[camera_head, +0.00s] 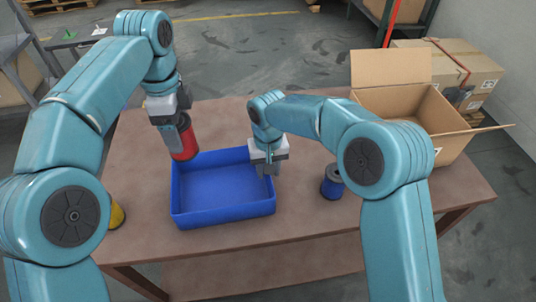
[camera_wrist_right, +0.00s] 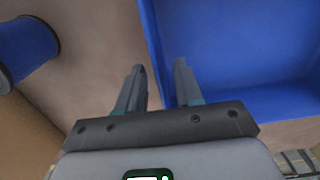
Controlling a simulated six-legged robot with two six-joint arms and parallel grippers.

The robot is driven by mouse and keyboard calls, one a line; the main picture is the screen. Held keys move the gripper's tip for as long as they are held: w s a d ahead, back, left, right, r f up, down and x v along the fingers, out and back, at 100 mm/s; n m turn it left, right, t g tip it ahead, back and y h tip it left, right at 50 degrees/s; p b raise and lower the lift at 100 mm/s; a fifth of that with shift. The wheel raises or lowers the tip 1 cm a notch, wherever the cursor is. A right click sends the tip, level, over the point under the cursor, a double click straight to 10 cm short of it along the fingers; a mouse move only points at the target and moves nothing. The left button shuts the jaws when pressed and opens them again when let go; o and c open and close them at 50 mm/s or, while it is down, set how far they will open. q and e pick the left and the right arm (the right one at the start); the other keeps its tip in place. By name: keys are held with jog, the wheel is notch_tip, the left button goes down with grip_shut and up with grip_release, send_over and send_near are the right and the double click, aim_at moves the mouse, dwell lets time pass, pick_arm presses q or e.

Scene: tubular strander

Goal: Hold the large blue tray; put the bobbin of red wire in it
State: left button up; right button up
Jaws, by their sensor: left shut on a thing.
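The large blue tray (camera_head: 222,219) sits on the brown table, and its inside looks empty. My left gripper (camera_head: 176,121) is shut on the bobbin of red wire (camera_head: 183,143). It holds the bobbin tilted, above the tray's back left corner. My right gripper (camera_head: 270,167) is at the tray's right wall. In the right wrist view its two fingers (camera_wrist_right: 159,75) stand apart, one on each side of the tray's wall (camera_wrist_right: 155,45), with a gap showing between wall and finger.
A blue bobbin (camera_head: 332,184) stands right of the tray; it also shows in the right wrist view (camera_wrist_right: 25,50). A yellow bobbin (camera_head: 118,215) is partly hidden behind my left arm. An open cardboard box (camera_head: 412,110) stands at the table's right back.

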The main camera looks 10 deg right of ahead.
jog(key=shift+f, duration=1.85)
grip_shut()
pick_arm(q)
send_over(201, 195)
notch_tip(201, 195, down, 10)
jog(key=shift+r, duration=0.2)
dwell(0.8)
jog(key=shift+f, duration=4.65)
